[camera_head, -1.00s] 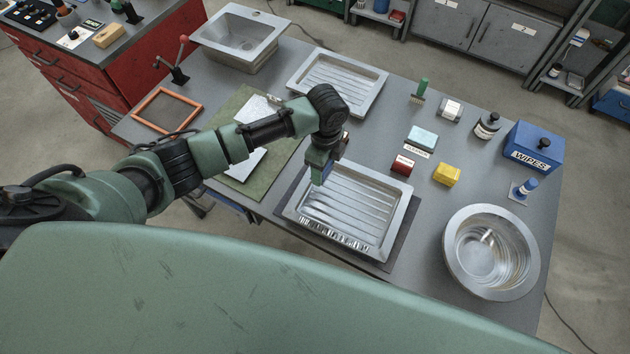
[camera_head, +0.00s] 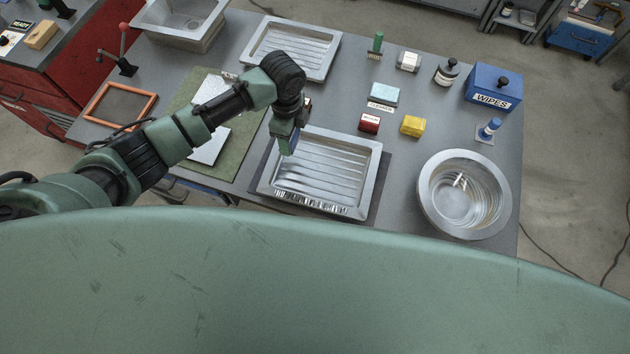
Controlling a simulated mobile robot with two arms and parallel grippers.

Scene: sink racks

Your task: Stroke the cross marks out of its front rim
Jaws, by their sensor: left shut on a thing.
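The drainer sink rack (camera_head: 325,170) lies on a dark mat (camera_head: 377,205) at the near middle of the bench, its ribbed metal face up. Short dark marks (camera_head: 310,203) run across its front rim, in a row along the near edge. My left gripper (camera_head: 289,140) reaches in from the left and hangs over the rack's upper left part. My right gripper is not in view.
A round metal bowl (camera_head: 464,194) stands right of the rack. Red (camera_head: 369,123), yellow (camera_head: 412,126) and pale teal (camera_head: 384,94) blocks lie behind it. A second rack (camera_head: 290,48), a blue wipes box (camera_head: 493,88) and an orange frame (camera_head: 120,107) also stand on the bench.

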